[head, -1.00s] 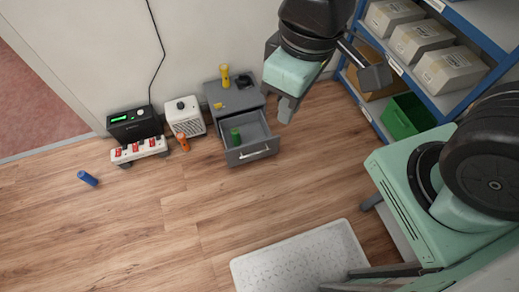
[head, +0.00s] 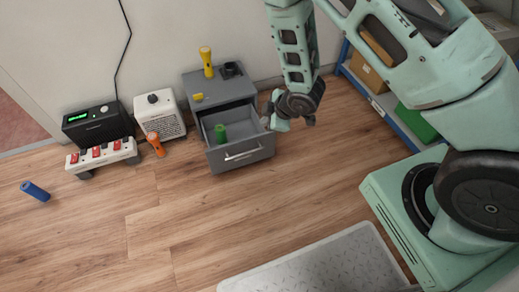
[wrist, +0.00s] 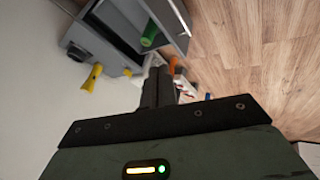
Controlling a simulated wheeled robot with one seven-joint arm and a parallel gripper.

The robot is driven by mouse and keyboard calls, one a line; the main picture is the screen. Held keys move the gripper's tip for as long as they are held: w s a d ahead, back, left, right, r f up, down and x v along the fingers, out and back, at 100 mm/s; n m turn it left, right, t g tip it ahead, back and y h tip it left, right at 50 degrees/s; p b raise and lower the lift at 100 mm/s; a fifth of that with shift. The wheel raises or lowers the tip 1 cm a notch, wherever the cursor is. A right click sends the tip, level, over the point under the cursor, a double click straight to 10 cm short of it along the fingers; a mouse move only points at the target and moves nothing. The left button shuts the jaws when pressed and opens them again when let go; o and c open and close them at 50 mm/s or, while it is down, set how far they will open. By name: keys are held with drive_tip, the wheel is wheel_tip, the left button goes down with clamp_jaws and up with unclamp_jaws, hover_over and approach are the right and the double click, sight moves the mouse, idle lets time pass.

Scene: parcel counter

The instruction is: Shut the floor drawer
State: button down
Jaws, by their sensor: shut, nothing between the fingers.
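The floor drawer (head: 244,156) is pulled out of a small grey cabinet (head: 218,88) that stands against the wall. My gripper (head: 272,120) is just right of the open drawer, low beside the cabinet. I cannot tell whether it touches the drawer. In the wrist view my gripper's fingers (wrist: 157,88) are together and empty, with the drawer (wrist: 172,22) and the green cylinder beyond them.
A yellow flashlight (head: 207,62) and a dark object (head: 232,70) stand on the cabinet. Left are a white heater (head: 160,115), an orange flashlight (head: 155,144), a power strip (head: 101,155) and a blue cylinder (head: 35,191). Shelving (head: 385,105) stands right. Floor before the drawer is clear.

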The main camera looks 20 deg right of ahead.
sight(260, 148)
drive_tip(key=d+f+n+y+b, duration=0.1)
drive_tip(key=d+f+n+b, duration=0.3)
drive_tip(key=f, duration=0.9)
drive_tip(key=shift+m, duration=0.6)
drive_tip(key=b+x, duration=0.6)
drive_tip(key=x, duration=0.4)
drive_tip(key=shift+s+a, duration=0.1)
drive_tip(key=shift+s, duration=0.05)
drive_tip(key=shift+w+r+b, duration=0.2)
drive_tip(key=shift+w+b, duration=0.35)
drive_tip(key=shift+w, duration=0.7)
drive_tip(key=shift+w+r, duration=0.15)
drive_tip(key=shift+w, duration=0.6)
